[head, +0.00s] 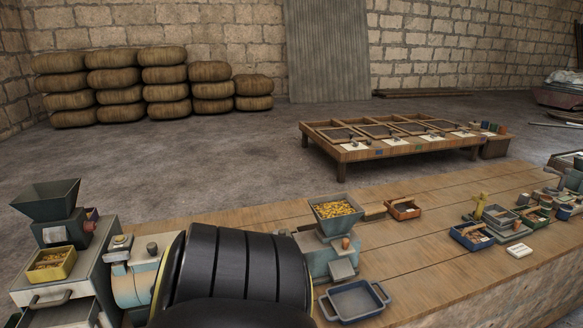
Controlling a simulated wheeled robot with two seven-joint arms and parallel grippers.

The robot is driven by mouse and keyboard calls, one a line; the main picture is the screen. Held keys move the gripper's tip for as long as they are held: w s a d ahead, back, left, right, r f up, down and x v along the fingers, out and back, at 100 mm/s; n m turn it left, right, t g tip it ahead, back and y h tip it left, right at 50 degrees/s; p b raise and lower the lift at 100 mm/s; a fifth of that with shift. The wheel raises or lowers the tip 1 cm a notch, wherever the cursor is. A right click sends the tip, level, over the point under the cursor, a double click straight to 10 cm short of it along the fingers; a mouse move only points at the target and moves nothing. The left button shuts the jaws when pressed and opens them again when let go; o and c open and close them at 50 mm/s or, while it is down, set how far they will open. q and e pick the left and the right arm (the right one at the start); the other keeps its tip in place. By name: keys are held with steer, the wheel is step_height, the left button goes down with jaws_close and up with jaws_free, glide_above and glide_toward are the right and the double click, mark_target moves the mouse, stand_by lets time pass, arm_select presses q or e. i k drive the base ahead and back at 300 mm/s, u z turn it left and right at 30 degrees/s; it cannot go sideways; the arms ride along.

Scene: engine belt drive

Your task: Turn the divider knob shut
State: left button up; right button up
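I cannot tell for sure which part is the divider knob. A small orange knob (346,243) sits on the front of the teal mill (318,256), below its hopper of yellow grain (335,209). A reddish round part (90,226) shows on the side of the left grey machine (70,262). A dark grey knob (152,248) stands on top of the blue and tan drum (136,282) beside that machine. Neither gripper is in view. A large black ribbed shape, possibly part of my arm, covers the lower middle and hides what is behind it.
A blue two-handled tray (340,317) lies in front of the mill. An orange tray (404,216), a blue bin (455,243) and a white block (519,250) are on the wooden bench (420,262). A low framed table (345,156) and stacked sacks (188,73) stand behind.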

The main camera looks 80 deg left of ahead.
mark_target(89, 226)
steer(key=z, duration=0.2)
steer(key=i, duration=0.35)
steer(key=u, duration=4.45)
